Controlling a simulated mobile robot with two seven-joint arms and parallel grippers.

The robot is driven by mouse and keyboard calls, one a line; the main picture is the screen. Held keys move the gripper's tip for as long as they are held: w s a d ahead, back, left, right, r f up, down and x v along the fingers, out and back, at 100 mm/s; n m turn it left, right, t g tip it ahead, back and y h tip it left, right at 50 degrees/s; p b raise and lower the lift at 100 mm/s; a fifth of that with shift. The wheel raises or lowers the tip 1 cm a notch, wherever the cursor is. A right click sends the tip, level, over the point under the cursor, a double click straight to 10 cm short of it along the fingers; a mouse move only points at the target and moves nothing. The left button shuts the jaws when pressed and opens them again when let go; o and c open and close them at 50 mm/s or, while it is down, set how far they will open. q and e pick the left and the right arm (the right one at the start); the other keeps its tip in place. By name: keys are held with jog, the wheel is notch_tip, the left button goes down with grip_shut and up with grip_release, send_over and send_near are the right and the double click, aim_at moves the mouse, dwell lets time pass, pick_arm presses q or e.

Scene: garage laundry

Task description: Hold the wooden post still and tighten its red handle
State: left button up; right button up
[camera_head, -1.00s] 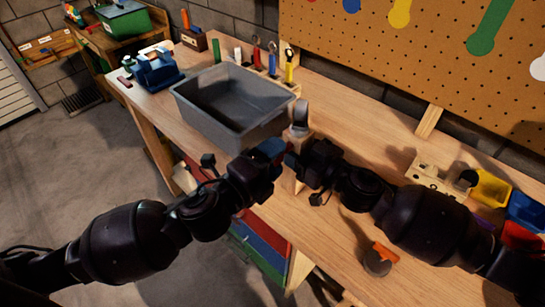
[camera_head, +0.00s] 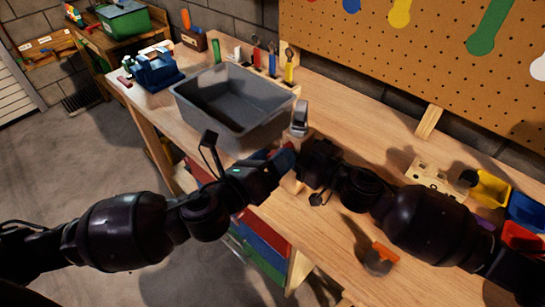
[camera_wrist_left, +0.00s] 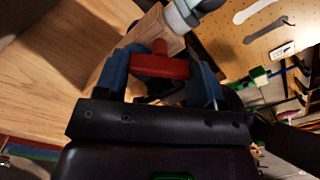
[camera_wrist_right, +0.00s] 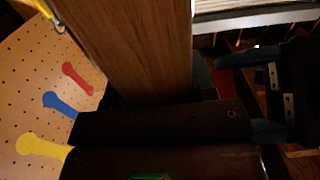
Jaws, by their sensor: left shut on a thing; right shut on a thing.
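The wooden post (camera_head: 290,184) stands at the front edge of the workbench, with a grey metal fitting (camera_head: 300,118) at its top. The post fills the upper middle of the right wrist view (camera_wrist_right: 140,45). My right gripper (camera_head: 304,162) is shut on the post from the right, its grip partly hidden. The red handle (camera_wrist_left: 160,66) is a T-shaped bar on the post, seen in the left wrist view. My left gripper (camera_wrist_left: 160,75) is shut on it, with a blue finger at each end of the bar. In the head view the left gripper covers the handle.
A grey bin (camera_head: 228,103) stands on the workbench (camera_head: 345,95) just behind my left gripper. Coloured small bins (camera_head: 490,187) and a wooden block with holes (camera_head: 430,172) lie to the right. An orange-handled item (camera_head: 385,252) lies near the front edge.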

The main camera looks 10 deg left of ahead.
pick_arm(q)
jog(key=shift+m, duration=0.5)
dwell(0.3)
jog(key=o, duration=0.9)
jog(key=shift+o, duration=0.2)
jog(key=shift+a, duration=0.1)
jog(key=v, duration=1.2)
